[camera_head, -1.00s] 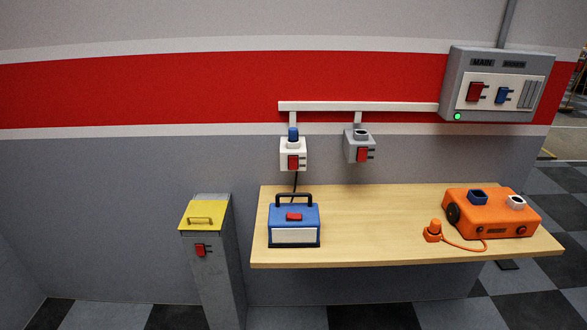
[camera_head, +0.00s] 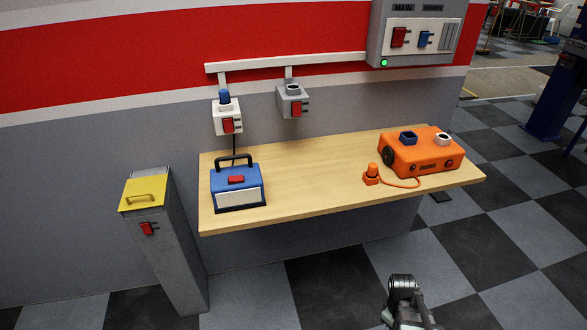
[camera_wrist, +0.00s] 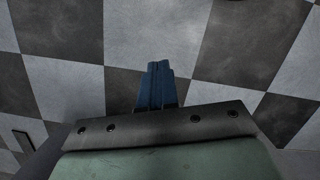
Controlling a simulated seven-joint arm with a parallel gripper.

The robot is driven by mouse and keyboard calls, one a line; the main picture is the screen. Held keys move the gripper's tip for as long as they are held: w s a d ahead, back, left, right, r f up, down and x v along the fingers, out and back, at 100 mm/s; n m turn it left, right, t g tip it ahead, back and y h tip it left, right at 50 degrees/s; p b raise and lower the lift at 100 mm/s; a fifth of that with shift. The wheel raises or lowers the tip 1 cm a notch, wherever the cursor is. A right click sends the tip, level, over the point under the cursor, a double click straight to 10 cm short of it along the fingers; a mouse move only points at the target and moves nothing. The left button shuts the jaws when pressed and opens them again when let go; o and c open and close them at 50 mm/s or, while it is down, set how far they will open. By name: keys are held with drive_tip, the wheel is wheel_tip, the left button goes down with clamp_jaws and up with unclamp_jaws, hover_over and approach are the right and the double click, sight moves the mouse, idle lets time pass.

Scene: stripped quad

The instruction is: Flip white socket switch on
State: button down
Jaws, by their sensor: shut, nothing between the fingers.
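The white socket (camera_head: 227,117) is mounted on the wall at the left end of a white conduit, in the head view. A red switch (camera_head: 228,125) is on its front, and a blue plug (camera_head: 224,97) sits in its top with a dark cable hanging below. The switch's position is too small to tell. In the wrist view my gripper (camera_wrist: 156,68) is shut with its blue fingers together and empty, pointing over the checkered floor. The head view shows part of my arm at the bottom, well away from the socket.
A grey socket (camera_head: 292,101) hangs right of the white one. The wooden table (camera_head: 300,187) below carries a blue box (camera_head: 238,187) and an orange unit (camera_head: 422,152). A grey pedestal (camera_head: 170,250) with a yellow lid stands left. A main panel (camera_head: 417,35) is upper right.

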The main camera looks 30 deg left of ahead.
sight(229, 131)
drive_tip(key=w+a+r+n+t+y, duration=0.1)
drive_tip(key=w+a+r+n+t, duration=0.2)
drive_tip(key=a+r, duration=0.65)
drive_tip(key=w+a+r+n+t, duration=0.1)
drive_tip(key=w+a+r+n, duration=0.2)
drive_tip(key=a+r+n, duration=0.45)
drive_tip(key=w+a+r+n+t+y, duration=0.1)
drive_tip(key=w+a+r+n+t, duration=0.15)
drive_tip(key=a+r, duration=0.8)
drive_tip(key=s+a+r+y, duration=0.3)
drive_tip(key=a+r, duration=0.9)
drive_tip(key=a, duration=0.3)
drive_tip(key=s+a+r+n+t+y, duration=0.1)
drive_tip(key=s+a+r+y, duration=0.2)
drive_tip(key=a+r, duration=0.9)
drive_tip(key=a, duration=0.4)
drive_tip(key=shift+s+r+y, duration=0.3)
drive_tip(key=shift+r, duration=0.1)
drive_tip(key=shift+t, duration=0.25)
drive_tip(key=x, duration=0.8)
drive_tip(key=r+x, duration=0.1)
drive_tip(key=x, duration=0.3)
drive_tip(key=shift+w+a, duration=0.45)
drive_tip(key=shift+w+a+f, duration=0.1)
drive_tip(key=shift+w+a, duration=0.35)
